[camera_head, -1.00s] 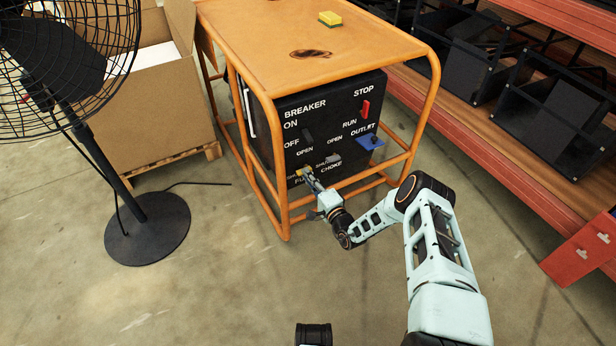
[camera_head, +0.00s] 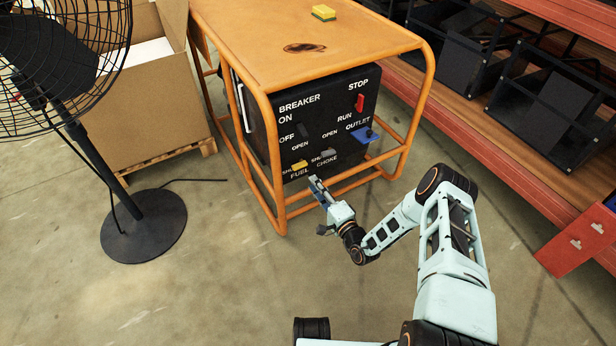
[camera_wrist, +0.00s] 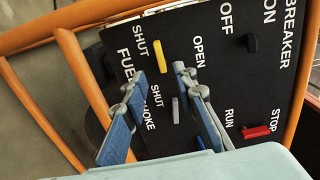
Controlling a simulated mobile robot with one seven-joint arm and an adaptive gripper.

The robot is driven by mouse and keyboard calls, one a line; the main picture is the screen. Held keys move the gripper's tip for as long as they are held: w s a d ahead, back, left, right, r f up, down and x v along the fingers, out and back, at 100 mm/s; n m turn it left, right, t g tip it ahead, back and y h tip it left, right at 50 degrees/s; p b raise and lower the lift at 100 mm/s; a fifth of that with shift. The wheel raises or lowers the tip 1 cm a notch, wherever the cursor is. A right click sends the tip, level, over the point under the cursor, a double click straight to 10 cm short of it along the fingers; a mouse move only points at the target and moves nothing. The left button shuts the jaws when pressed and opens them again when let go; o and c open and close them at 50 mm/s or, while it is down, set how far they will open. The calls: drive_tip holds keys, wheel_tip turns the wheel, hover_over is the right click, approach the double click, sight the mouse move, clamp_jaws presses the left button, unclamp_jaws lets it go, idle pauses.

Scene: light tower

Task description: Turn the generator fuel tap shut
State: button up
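The generator's black panel (camera_head: 350,100) faces me. The yellow fuel tap handle (camera_head: 299,166) sits above the FUEL label at its lower left. It lies roughly level, beside the SHUT label, with OPEN above it. In the wrist view the handle (camera_wrist: 159,55) lies along the direction of the lettering, in plain sight. My gripper (camera_head: 314,181) is just in front of and below the tap, clear of the panel. In the wrist view my gripper (camera_wrist: 157,78) has its two fingers apart with nothing held between them; the handle shows beyond the fingertips.
The grey choke lever (camera_head: 328,153) is right of the tap. The red run switch (camera_head: 360,102) and blue outlet (camera_head: 364,134) are farther right. An orange tube frame (camera_head: 272,180) surrounds the panel. A black fan (camera_head: 145,225) stands left; red shelving (camera_head: 520,150) is right.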

drive_tip(key=v, duration=0.4)
idle(0.4)
